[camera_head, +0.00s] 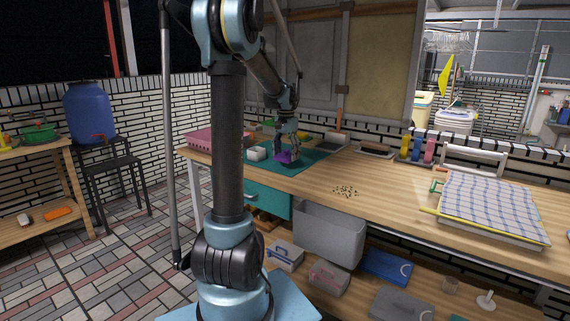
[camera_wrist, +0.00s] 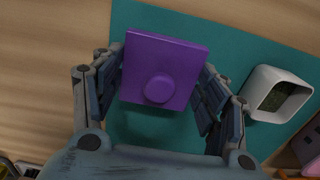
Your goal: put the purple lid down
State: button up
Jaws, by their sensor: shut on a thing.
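The purple lid (camera_wrist: 165,58) is a square plate with a round knob that faces the wrist camera. My gripper (camera_wrist: 162,75) is shut on it, with fingers at its left and right edges. The lid is over the teal mat (camera_wrist: 136,20); I cannot tell whether it touches the mat. In the head view the purple lid (camera_head: 287,157) shows small below my gripper (camera_head: 287,148), over the teal mat (camera_head: 312,160) on the wooden bench.
A white open box (camera_wrist: 279,95) with a dark green inside stands to the right of the lid; it also shows in the head view (camera_head: 256,154). A pink case (camera_head: 212,138) lies at the bench's left end. Small dark bits (camera_head: 345,190) lie on the bench to the right.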

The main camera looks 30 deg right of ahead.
aim_at(286, 155)
jog(key=shift+f, duration=2)
jog(key=o, duration=0.9)
